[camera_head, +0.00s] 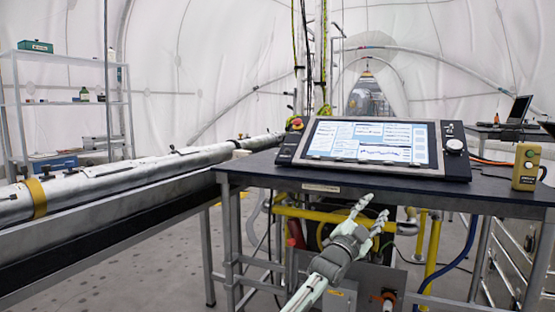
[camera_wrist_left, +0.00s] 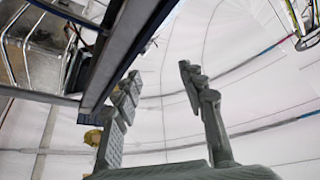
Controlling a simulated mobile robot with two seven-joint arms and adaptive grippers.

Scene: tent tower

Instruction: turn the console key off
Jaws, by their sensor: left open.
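The console (camera_head: 455,165) is a dark tilted panel with a large lit screen (camera_head: 372,140), standing on the table. A red button (camera_head: 297,123) is at its left end and a round knob (camera_head: 455,146) at its right. I cannot make out the key at this size. My left gripper (camera_head: 374,208) is open and empty, in front of the table's front edge and below the console, apart from it. Its two spread fingers also show in the left wrist view (camera_wrist_left: 160,75), with nothing between them. My right gripper is not in view.
The dark table (camera_head: 495,190) has a hard front edge just above my left gripper; its underside shows in the wrist view (camera_wrist_left: 125,45). A yellow control box (camera_head: 526,168) stands at its right. Yellow pipes and cables are beneath. A long metal tube (camera_head: 100,180) lies at left.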

